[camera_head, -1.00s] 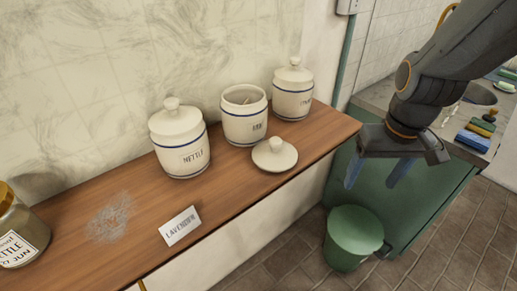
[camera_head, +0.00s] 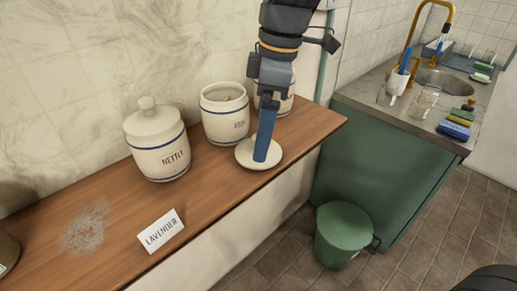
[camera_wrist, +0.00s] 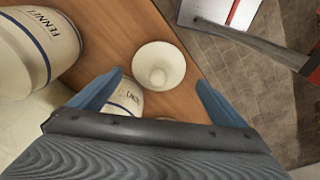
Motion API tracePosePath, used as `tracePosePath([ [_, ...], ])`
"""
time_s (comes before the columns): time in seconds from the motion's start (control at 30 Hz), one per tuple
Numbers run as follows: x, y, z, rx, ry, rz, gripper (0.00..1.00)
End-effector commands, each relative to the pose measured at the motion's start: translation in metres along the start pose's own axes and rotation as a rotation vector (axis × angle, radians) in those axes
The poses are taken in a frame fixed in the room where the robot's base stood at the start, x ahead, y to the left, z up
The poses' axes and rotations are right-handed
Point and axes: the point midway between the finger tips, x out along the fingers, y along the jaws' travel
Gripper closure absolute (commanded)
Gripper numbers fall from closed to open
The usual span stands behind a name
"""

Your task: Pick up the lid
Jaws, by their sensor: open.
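The cream lid (camera_head: 245,157) with a round knob lies on the wooden shelf (camera_head: 205,205), in front of an uncovered cream jar (camera_head: 223,128). In the wrist view the lid (camera_wrist: 165,55) is whole, its knob upright and facing the camera. My gripper (camera_head: 262,157) is over the lid in the head view, pointing down, and its blue finger covers the knob there. In the wrist view my gripper (camera_wrist: 159,77) is open and empty, with one finger on each side of the lid's line. I cannot tell whether the fingers touch the lid.
A lidded NETTLE jar (camera_head: 158,150) stands left of the open jar. A lidded FENNEL jar (camera_wrist: 35,45) stands close by, partly hidden by my arm in the head view. A LAVENDER card (camera_head: 161,231) is at the shelf edge. A green bin (camera_head: 343,238) stands below on the floor.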

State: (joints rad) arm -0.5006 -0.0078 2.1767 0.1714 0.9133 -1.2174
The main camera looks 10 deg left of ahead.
Motion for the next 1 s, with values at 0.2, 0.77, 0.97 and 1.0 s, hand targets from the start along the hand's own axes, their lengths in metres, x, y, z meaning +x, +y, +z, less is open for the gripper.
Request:
tracePosePath([
  [0.2,0.029,0.001,-0.002,0.0,-0.003,-0.005,0.04],
  [0.77,0.046,0.002,-0.002,0.001,-0.001,0.0,0.29],
  [0.97,0.045,0.002,-0.002,0.001,-0.001,0.001,0.44],
  [1.0,0.045,0.002,-0.002,0.002,-0.001,0.001,0.44],
])
